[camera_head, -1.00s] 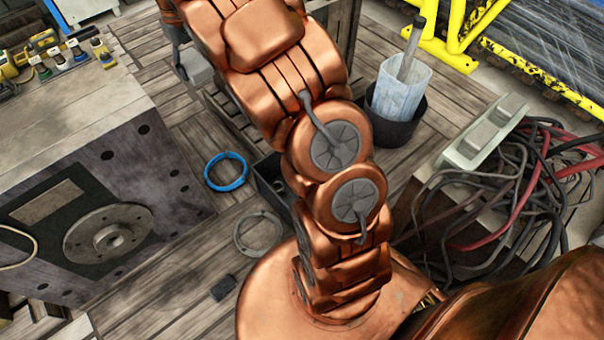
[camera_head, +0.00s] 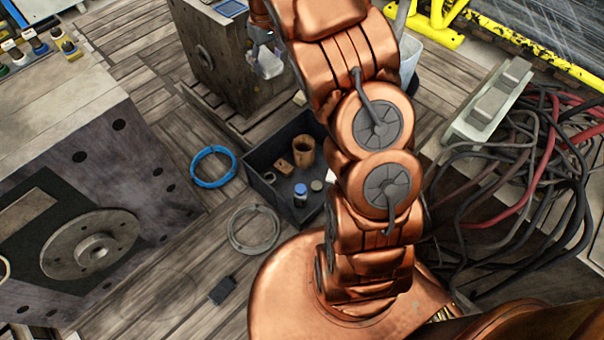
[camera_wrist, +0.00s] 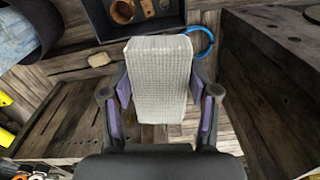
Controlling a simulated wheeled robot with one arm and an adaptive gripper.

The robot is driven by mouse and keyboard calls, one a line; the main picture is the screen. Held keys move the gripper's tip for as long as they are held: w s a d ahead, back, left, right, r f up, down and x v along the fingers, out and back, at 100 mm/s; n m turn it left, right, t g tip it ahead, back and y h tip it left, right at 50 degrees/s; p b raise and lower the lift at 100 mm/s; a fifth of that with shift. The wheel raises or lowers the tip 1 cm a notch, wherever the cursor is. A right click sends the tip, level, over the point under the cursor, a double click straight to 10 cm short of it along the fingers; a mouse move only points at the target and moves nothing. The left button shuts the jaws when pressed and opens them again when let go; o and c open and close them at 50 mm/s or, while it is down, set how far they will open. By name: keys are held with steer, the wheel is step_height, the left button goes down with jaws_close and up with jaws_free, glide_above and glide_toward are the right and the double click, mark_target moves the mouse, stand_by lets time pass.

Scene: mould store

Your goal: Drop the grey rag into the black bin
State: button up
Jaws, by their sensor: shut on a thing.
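The grey rag (camera_wrist: 160,65) is a pale, woven, folded block. My gripper (camera_wrist: 160,88) is shut on it, one finger at each side, in the wrist view. In the head view the rag (camera_head: 269,64) hangs from my gripper (camera_head: 264,50), left of my arm and in front of a dark chest. A round black bin (camera_wrist: 47,18) with a pale blue-white thing in it is at the upper left of the wrist view, apart from the rag. In the head view my arm hides most of this bin; the pale thing (camera_head: 411,58) shows at the arm's right.
A dark open box (camera_head: 262,178) with a brown cup and small items stands on the plank floor left of my arm. A blue ring (camera_head: 213,166) and a grey coil (camera_head: 253,230) lie nearby. Tangled cables (camera_head: 520,190) are at the right, the dark chest (camera_head: 215,60) behind.

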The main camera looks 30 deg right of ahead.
steer(key=s+d+f+b, duration=0.1)
steer(key=d+f+b, duration=0.3)
steer(key=f, duration=1)
steer(key=s+d+f+n+b, duration=0.1)
steer(key=d+f+b, duration=0.3)
steer(key=f, duration=1)
steer(key=s+d+f+n+b, duration=0.1)
steer(key=s+d+f+b, duration=0.1)
steer(key=f+b, duration=0.7)
steer(key=shift+s+d+f+b, duration=0.35)
steer(key=shift+d+f, duration=0.55)
steer(key=shift+f, duration=2.2)
steer(key=o, duration=1.2)
step_height(320, 180, up, 12)
steer(key=shift+r, duration=0.1)
